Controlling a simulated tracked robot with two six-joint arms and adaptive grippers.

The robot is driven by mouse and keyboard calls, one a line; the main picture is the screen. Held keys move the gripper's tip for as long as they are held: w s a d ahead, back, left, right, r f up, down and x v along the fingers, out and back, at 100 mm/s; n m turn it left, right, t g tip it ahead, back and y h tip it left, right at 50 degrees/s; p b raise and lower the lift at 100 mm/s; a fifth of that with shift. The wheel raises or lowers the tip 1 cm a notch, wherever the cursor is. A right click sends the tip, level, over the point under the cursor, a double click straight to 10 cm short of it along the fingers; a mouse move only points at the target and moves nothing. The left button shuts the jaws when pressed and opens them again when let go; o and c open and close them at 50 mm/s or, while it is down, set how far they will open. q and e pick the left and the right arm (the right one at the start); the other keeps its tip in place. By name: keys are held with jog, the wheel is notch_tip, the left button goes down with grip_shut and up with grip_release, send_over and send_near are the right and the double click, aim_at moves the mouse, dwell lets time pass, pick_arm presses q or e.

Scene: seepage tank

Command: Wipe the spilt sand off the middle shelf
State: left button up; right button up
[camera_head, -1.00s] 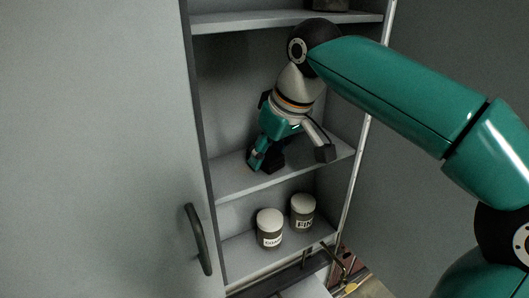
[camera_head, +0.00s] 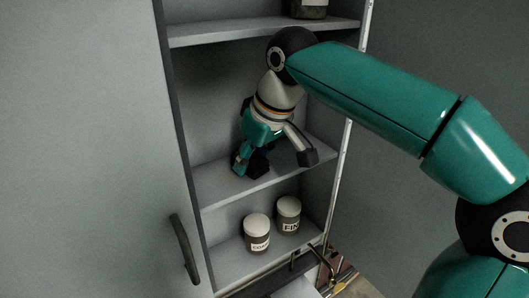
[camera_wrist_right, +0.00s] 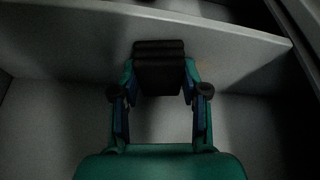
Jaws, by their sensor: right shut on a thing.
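The middle shelf (camera_head: 216,188) is a grey board inside the open cabinet. My right gripper (camera_head: 248,165) reaches down to it and is shut on a dark block (camera_wrist_right: 158,70), which fills the space between the two fingers in the wrist view. In the head view the block is partly hidden by the fingers, and it is at or just above the shelf surface; I cannot tell whether it touches. My left gripper is not in view.
Two white-lidded, labelled jars (camera_head: 257,232) (camera_head: 288,214) stand on the lower shelf. A dark container (camera_head: 309,8) stands on the upper shelf (camera_head: 200,33). The cabinet door with its dark handle (camera_head: 184,249) fills the left. The middle shelf's left front part looks clear.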

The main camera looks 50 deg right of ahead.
aim_at(213, 182)
jog(key=shift+w+a+f+p, duration=0.1)
jog(key=shift+w+a, duration=0.15)
jog(key=shift+a, duration=1)
jog(key=shift+w+a+f+p, duration=0.15)
jog(key=shift+w+a, duration=0.15)
jog(key=shift+a, duration=0.95)
jog(key=shift+w+a+p, duration=0.1)
jog(key=shift+w+a, duration=0.15)
jog(key=shift+a, duration=1)
jog(key=shift+w+r+p, duration=0.1)
jog(key=shift+r+p, duration=0.6)
jog(key=p+v, duration=0.1)
jog(key=v, duration=0.1)
jog(key=w+p+v, duration=0.1)
jog(key=p+v, duration=0.1)
jog(key=shift+s+d+r, duration=0.15)
jog(key=shift+s+r, duration=0.05)
jog(key=shift+r, duration=0.35)
jog(key=shift+s+r, duration=0.1)
jog(key=shift+r, duration=0.35)
